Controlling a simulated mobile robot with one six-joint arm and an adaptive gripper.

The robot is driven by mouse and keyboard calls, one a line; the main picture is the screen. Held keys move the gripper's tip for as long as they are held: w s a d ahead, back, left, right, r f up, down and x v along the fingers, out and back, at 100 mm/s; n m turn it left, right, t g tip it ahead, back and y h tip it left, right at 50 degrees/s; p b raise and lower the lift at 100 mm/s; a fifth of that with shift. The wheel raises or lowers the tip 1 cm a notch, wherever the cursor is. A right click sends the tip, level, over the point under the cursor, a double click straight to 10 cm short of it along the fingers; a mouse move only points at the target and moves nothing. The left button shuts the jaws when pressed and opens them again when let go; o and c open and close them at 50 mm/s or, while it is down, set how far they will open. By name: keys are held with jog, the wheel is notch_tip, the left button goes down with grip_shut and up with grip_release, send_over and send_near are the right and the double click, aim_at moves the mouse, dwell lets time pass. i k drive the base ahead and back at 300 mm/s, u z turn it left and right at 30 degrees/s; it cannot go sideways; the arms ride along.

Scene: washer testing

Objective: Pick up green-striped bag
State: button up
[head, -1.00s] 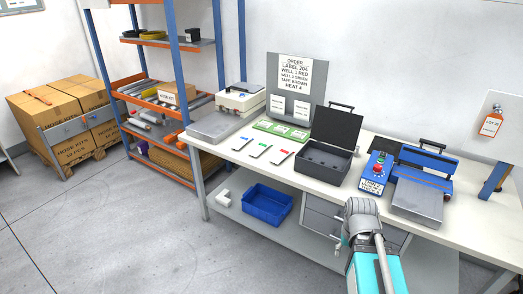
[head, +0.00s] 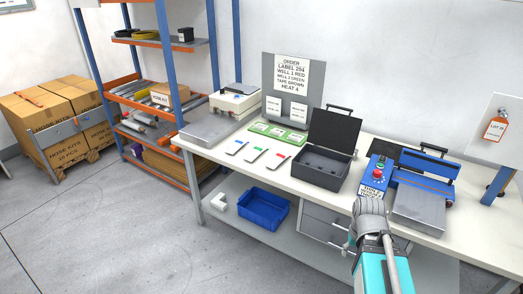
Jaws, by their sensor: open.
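The green-striped bag (head: 258,155) lies flat on the white worktable, a small pale packet with a green mark. It is the middle one of three, between the blue-marked bag (head: 237,147) and the red-marked bag (head: 277,161). My gripper (head: 347,246) is at the table's front edge, to the right of and well apart from the bags. It is small and partly hidden by my wrist. It looks open, and nothing shows in it.
An open dark case (head: 321,170) stands right of the bags, with a blue sealing machine (head: 421,185) farther right. A green tray (head: 277,132) lies behind the bags. A blue bin (head: 264,211) sits on the lower shelf. Table front by the bags is clear.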

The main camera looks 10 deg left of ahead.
aim_at(256, 151)
jog(key=i, duration=1.3)
jog(key=u, duration=0.05)
